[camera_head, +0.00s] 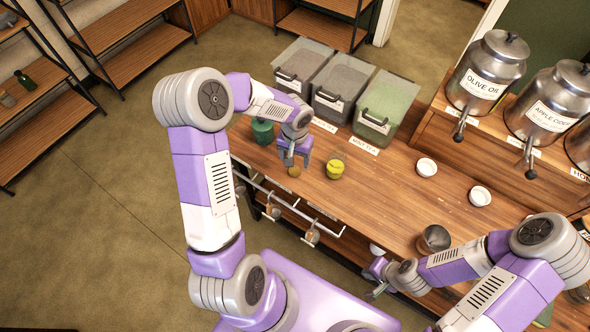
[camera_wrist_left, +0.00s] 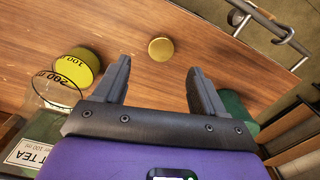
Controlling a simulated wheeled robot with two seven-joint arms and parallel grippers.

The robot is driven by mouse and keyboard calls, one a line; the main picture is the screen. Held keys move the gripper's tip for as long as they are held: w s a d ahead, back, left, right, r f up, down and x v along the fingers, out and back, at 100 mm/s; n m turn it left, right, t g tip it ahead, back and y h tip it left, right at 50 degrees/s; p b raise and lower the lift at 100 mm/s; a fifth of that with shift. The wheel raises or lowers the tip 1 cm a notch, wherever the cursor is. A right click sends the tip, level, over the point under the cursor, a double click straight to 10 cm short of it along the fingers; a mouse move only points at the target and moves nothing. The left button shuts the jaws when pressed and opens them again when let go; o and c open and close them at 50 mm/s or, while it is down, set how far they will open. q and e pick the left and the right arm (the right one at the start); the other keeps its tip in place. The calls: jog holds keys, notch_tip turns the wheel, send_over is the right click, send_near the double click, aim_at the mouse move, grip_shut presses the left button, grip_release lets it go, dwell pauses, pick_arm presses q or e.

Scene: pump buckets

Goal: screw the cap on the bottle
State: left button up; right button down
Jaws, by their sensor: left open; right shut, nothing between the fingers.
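A small round tan-gold cap (camera_head: 294,171) lies on the wooden counter near its front edge. In the left wrist view the cap (camera_wrist_left: 160,48) is ahead of the fingertips, midway between them. My left gripper (camera_head: 294,155) is open and empty, pointing down over the counter close to the cap. It also shows in the left wrist view (camera_wrist_left: 158,72), fingers apart. A dark green bottle (camera_head: 263,131) stands left of the gripper, partly hidden by my arm. The same green shape (camera_wrist_left: 236,106) is partly behind the right finger in the wrist view. My right gripper (camera_head: 374,291) is shut and empty at the counter's front.
A clear measuring cup with yellow-green contents (camera_head: 335,170) stands right of the cap. Lidded bins (camera_head: 381,105) line the back; metal dispensers (camera_head: 487,75) stand at right. Two white bowls (camera_head: 426,167) and a metal cup (camera_head: 434,240) are on the counter. A rail (camera_head: 290,197) runs along the front.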

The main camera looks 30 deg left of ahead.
aim_at(294, 171)
pick_arm(q)
jog(key=shift+f, duration=0.65)
jog(key=shift+s+a+f+b, duration=0.1)
jog(key=shift+f+b, duration=0.2)
jog(key=shift+f, duration=1.05)
jog(key=shift+s+f+b, duration=0.1)
jog(key=shift+f+b, duration=0.15)
jog(key=shift+f, duration=1.05)
jog(key=c, duration=1.1)
notch_tip(294, 171, up, 10)
jog(key=shift+r+p, duration=0.1)
jog(key=shift+p, duration=0.85)
